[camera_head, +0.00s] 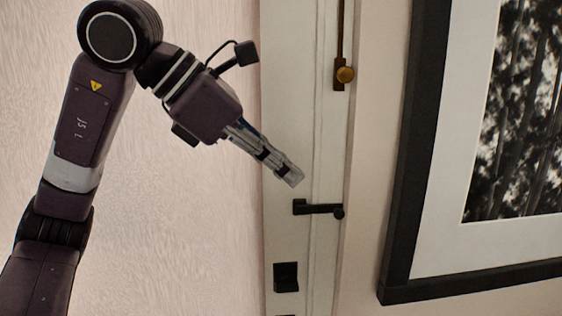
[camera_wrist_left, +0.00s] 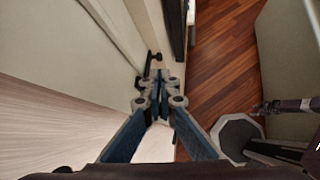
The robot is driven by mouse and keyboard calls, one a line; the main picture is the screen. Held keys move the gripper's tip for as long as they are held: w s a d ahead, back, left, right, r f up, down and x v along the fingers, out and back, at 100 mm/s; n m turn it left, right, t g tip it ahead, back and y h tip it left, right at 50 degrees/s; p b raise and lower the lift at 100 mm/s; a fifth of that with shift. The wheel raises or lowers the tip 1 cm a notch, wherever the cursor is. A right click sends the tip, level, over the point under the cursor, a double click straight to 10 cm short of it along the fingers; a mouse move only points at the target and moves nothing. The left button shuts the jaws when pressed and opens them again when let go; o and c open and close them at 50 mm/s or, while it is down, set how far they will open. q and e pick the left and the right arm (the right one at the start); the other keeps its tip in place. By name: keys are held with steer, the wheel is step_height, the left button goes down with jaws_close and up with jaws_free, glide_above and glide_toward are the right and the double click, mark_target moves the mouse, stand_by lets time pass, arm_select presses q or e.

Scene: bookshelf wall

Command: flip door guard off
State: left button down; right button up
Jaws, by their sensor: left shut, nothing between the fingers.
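The door guard (camera_head: 318,208) is a short black bar with a rounded knob at its right end. It lies level across the seam between the white door and its frame. It also shows in the left wrist view (camera_wrist_left: 150,62), just beyond the fingertips. My left gripper (camera_head: 292,177) comes in from the upper left, tilted down to the right, with its tips a little above and left of the guard. Its fingers are shut with nothing between them, and they look apart from the guard. The white door (camera_head: 290,120) looks closed.
A dark fitting (camera_head: 286,277) sits lower on the door. A black-framed picture (camera_head: 397,180) hangs close to the right. Wooden floor (camera_wrist_left: 222,60) shows below.

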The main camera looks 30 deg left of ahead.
mark_target(335, 213)
arm_select(q)
steer(key=p+x, duration=0.2)
steer(key=x, duration=0.8)
steer(key=shift+w+r, duration=0.1)
steer(key=shift+a, duration=0.15)
